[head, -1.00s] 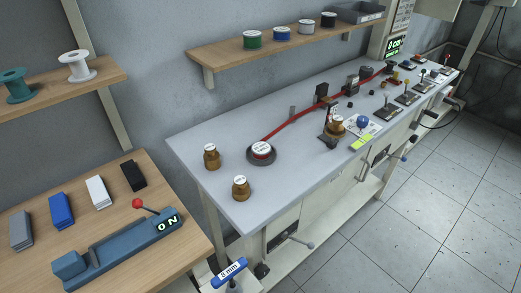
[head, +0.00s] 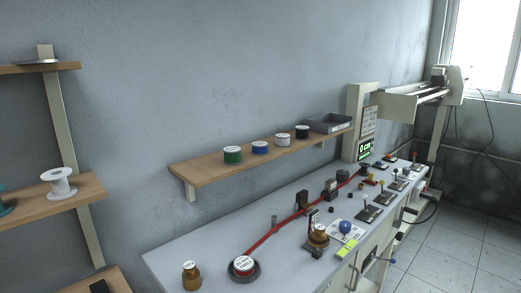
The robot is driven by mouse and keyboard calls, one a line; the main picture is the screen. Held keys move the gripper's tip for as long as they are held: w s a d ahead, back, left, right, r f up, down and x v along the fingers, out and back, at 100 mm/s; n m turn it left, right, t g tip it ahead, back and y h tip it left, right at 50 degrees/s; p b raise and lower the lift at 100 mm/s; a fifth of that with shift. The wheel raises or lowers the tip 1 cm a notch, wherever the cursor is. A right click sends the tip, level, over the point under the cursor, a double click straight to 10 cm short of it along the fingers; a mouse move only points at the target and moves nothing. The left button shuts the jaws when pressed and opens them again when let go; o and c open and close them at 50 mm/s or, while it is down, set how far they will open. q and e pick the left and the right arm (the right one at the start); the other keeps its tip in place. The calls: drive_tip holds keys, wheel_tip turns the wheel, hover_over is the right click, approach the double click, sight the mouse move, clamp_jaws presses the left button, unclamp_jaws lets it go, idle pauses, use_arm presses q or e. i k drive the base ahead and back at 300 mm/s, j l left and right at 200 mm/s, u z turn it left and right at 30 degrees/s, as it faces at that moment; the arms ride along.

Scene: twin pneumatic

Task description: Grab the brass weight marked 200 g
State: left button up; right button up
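A brass weight (head: 191,276) with a pale top label stands on the near left part of the grey bench, cut close to the bottom edge of the head view. Another brass-coloured piece (head: 318,236) with a pale top sits farther along the bench, beside a dark upright part. The markings on both are too small to read, so I cannot tell which is 200 g. Neither of my grippers is in view.
A dark round dish (head: 257,274) holds a red, white-labelled piece. A red strip (head: 291,220) runs along the bench (head: 170,255). Levers with coloured knobs line the right side. A wall shelf (head: 205,173) carries several spools and a grey tray (head: 328,124).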

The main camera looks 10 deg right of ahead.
sight(318, 237)
drive_tip(key=l+u, duration=0.35)
drive_tip(key=i+l+u, duration=0.1)
drive_tip(key=u, duration=0.25)
drive_tip(key=l+u, duration=0.35)
drive_tip(key=j, duration=0.1)
